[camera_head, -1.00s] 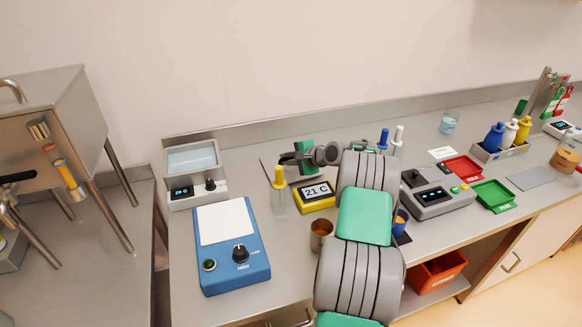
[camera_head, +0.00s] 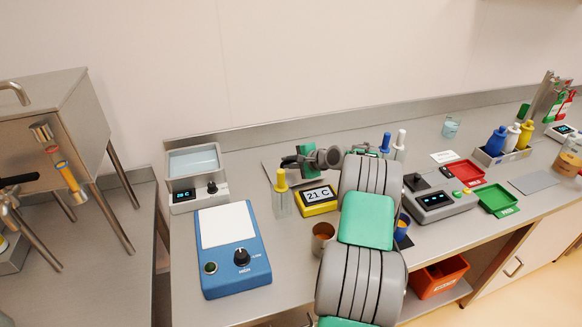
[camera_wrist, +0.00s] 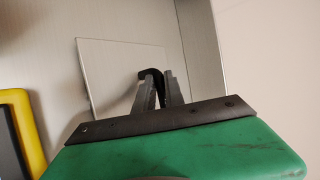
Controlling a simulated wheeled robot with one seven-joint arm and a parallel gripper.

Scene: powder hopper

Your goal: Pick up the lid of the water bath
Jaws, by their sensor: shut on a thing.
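The water bath (camera_head: 195,162) stands at the left end of the bench, its top open on pale blue water, with a display and black knob in front. The lid (camera_wrist: 105,55) is a thin, clear-looking flat plate with a black handle (camera_wrist: 152,74). In the head view the lid (camera_head: 270,170) shows partly behind my gripper (camera_head: 288,162), right of the bath. In the wrist view my gripper (camera_wrist: 158,88) is shut on the handle. The plate looks flat at the bench, near the back wall; I cannot tell whether it touches the bench.
A yellow 21 C display (camera_head: 318,199) and a yellow-capped bottle (camera_head: 281,195) stand close in front of my gripper. A blue hotplate (camera_head: 233,262) stands before the bath. A brown cup (camera_head: 322,237) is beside my arm. The backsplash (camera_head: 265,135) runs behind.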

